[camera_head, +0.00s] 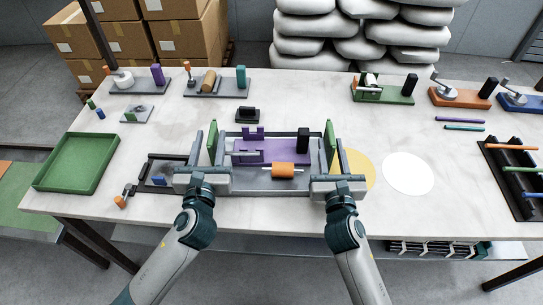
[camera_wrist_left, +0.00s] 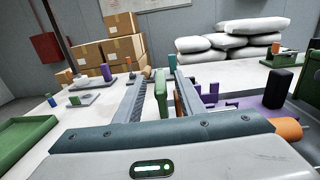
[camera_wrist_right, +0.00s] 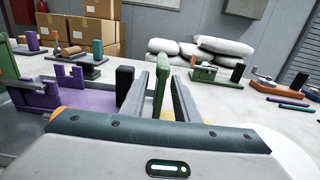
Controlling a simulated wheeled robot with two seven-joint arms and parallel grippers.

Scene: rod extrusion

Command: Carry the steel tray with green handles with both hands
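The steel tray (camera_head: 262,186) lies on the table in front of me, with an upright green handle at each end. It bears a purple fixture (camera_head: 262,153), an orange cylinder (camera_head: 283,170) and a black block (camera_head: 303,140). My left gripper (camera_head: 211,150) is open, its fingers on either side of the left green handle (camera_wrist_left: 161,92), with gaps visible. My right gripper (camera_head: 333,152) is open, its fingers on either side of the right green handle (camera_wrist_right: 161,85). The grippers' bodies hide parts of the tray's ends.
A yellow disc (camera_head: 359,172) lies right of the tray, partly hidden, beside a white disc (camera_head: 408,174). A green tray (camera_head: 77,162) is at the left, and a dark rack with rods (camera_head: 515,180) at the right. A small black block (camera_head: 247,115) sits behind the tray.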

